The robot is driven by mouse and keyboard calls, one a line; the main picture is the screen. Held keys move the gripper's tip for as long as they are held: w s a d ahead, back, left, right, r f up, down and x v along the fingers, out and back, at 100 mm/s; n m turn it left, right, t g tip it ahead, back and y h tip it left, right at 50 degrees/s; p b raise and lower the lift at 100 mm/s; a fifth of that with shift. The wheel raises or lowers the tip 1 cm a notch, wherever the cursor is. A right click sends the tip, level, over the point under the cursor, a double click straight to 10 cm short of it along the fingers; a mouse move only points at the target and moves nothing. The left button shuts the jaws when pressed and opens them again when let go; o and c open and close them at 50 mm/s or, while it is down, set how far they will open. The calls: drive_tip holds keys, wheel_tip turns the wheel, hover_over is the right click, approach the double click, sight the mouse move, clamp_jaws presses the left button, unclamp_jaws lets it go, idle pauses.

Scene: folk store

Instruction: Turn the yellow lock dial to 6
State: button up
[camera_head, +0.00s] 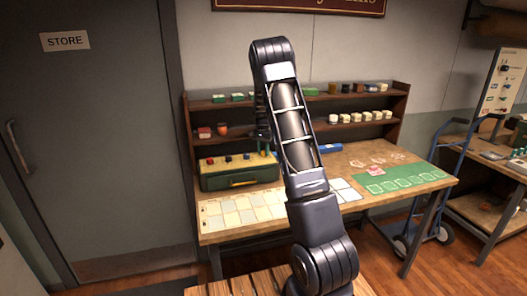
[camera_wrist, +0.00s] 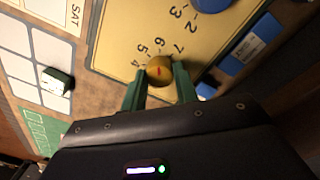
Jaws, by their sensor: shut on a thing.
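The yellow lock dial (camera_wrist: 160,64) is a small round knob with a short red mark on the yellow panel (camera_wrist: 120,30). Numbers 4, 5, 6 and 7 are printed around it. Which number the red mark points to is too small to tell. My gripper (camera_wrist: 160,80) has its two green fingers on either side of the dial, shut on it. In the head view the lock box (camera_head: 240,182) is green with a yellow top, on the table under the shelf. My gripper (camera_head: 262,140) is over its right part, and my arm partly hides it.
Another blue knob (camera_wrist: 208,4) with numbers is near the panel's top edge. The wooden table (camera_head: 330,178) holds a sheet of pale squares (camera_head: 240,213) and a green mat (camera_head: 405,180). Shelves (camera_head: 347,97) with small goods stand behind. A hand truck (camera_head: 440,190) is at right.

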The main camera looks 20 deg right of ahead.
idle(0.4)
drive_tip(key=o, duration=1)
drive_tip(key=shift+c, duration=0.2)
wheel_tip(320, 180, up, 11)
drive_tip(key=shift+w+a, duration=0.2)
drive_tip(key=shift+f, duration=0.1)
